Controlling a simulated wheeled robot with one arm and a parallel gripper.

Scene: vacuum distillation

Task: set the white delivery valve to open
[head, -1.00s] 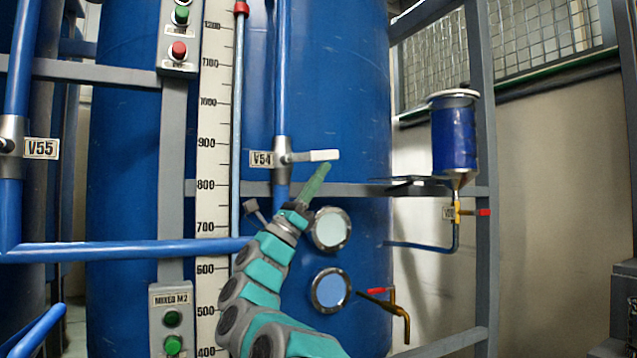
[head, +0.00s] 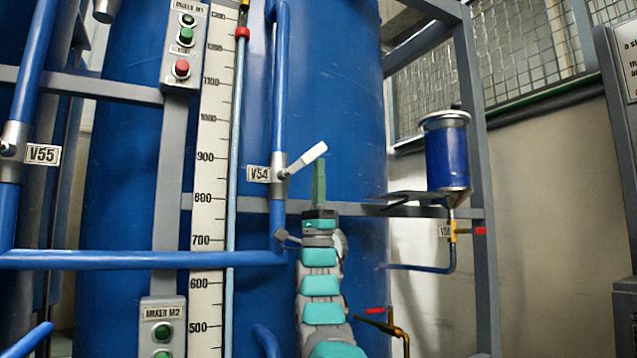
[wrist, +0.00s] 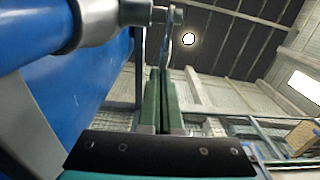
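The white delivery valve handle (head: 307,157) sits on the grey valve body (head: 279,174) of the blue vertical pipe, beside the V54 label (head: 260,174). The handle slants up to the right from its pivot. It also shows nearly edge-on in the wrist view (wrist: 171,38). My gripper (head: 319,164) points upward just below the handle's free end. Its green fingers lie side by side, shut, in the wrist view (wrist: 161,72), with nothing seen between them. The fingertips are at or very near the handle's underside; I cannot tell whether they touch.
A large blue tank (head: 350,90) stands behind the pipe. A grey horizontal rail (head: 400,209) crosses behind my arm. A blue funnel vessel (head: 446,158) stands at right. The V55 valve (head: 12,150) is at far left. Open room lies right of the handle.

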